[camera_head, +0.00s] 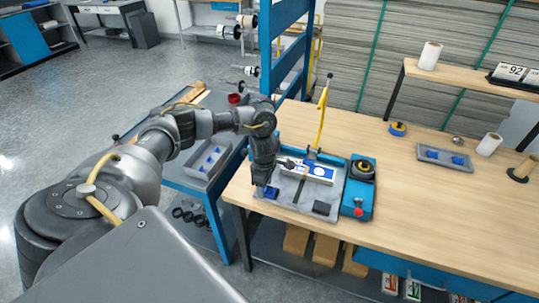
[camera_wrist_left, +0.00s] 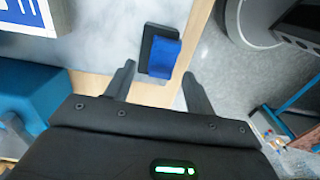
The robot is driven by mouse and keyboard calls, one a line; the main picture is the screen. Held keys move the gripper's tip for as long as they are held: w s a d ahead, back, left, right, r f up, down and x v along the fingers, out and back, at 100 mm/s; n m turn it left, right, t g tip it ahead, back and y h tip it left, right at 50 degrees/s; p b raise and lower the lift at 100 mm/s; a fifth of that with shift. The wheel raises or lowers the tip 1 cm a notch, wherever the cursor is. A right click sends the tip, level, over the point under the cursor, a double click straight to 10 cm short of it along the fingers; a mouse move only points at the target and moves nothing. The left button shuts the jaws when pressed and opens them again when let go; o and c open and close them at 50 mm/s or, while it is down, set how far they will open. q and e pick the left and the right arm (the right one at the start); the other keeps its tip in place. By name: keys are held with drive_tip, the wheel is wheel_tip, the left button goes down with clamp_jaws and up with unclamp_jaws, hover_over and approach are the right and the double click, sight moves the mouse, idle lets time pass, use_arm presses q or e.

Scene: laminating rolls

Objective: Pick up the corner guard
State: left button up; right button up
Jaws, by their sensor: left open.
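The corner guard appears to be the small blue piece (camera_wrist_left: 164,58) in the left wrist view, on a dark pad (camera_wrist_left: 146,47) near the edge of a pale board. In the head view a bit of blue (camera_head: 271,193) shows at the same corner, partly hidden by my gripper. My left gripper (camera_head: 262,188) points down over the left corner of the work board (camera_head: 293,203). In the left wrist view its open fingers (camera_wrist_left: 158,76) stand on either side of the blue piece, with gaps. I cannot tell its height above the piece. My right gripper is not in view.
A yellow-handled lever (camera_head: 322,118) rises behind a white-and-blue box (camera_head: 309,171) on the board. A blue device (camera_head: 358,203) stands to its right. Grey trays with blue pieces sit on the left cart (camera_head: 197,174) and right table (camera_head: 424,163). The table's front right is clear.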

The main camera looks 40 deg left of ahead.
use_arm(q)
drive_tip(key=shift+c, duration=0.3)
drive_tip(key=c, duration=0.7)
